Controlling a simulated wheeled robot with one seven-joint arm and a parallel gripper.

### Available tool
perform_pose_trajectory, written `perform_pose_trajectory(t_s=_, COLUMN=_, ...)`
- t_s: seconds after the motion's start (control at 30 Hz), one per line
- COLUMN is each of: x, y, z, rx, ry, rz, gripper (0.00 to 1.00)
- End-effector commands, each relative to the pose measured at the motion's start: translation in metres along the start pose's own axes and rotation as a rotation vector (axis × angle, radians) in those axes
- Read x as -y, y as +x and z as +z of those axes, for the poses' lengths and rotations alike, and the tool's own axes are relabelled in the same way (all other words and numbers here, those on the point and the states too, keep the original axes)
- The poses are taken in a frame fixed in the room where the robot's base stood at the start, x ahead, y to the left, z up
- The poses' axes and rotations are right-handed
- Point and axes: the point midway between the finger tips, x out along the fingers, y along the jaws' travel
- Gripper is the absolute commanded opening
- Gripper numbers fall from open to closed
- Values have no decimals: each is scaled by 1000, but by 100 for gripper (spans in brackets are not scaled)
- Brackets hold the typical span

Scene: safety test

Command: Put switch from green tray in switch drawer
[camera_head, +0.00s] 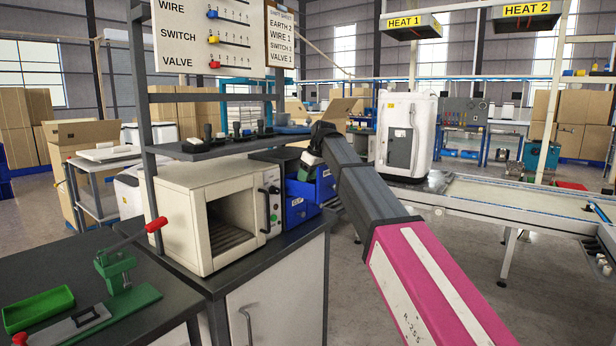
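A green tray (38,308) lies on the dark bench at the lower left, and no switch shows in it. Blue drawers or bins (302,212) stand right of the white oven, and the lower one has a small label too small to read surely. My gripper (311,162) is at the far end of my arm, over or just in front of the upper blue bin. Its fingers are small, dark and partly merged with the bin, so I cannot tell whether they hold a switch. No switch shows clearly.
A white open-fronted oven (205,225) stands on the bench left of the blue bins. A grey shelf (228,146) with small dark items runs above it. A green press (118,270) with a red-tipped lever stands beside the tray. A conveyor (510,200) runs at right.

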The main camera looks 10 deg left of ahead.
Motion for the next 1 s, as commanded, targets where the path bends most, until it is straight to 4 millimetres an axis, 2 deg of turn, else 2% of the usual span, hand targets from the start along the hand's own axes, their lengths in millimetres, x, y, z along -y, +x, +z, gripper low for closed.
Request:
perform_pose_trajectory(t_s=0.23, x=0, y=-12, z=-1, rx=-1, ry=0, rz=1, gripper=52)
perform_pose_trajectory(t_s=0.7, x=-1, y=-99, z=-2, rx=-2, ry=0, rz=1, gripper=52)
perform_pose_trajectory(t_s=0.83, x=0, y=-114, z=-2, rx=-1, ry=0, rz=0, gripper=52)
perform_pose_trajectory(t_s=1.0, x=0, y=-122, z=-1, rx=-1, ry=0, rz=0, gripper=52)
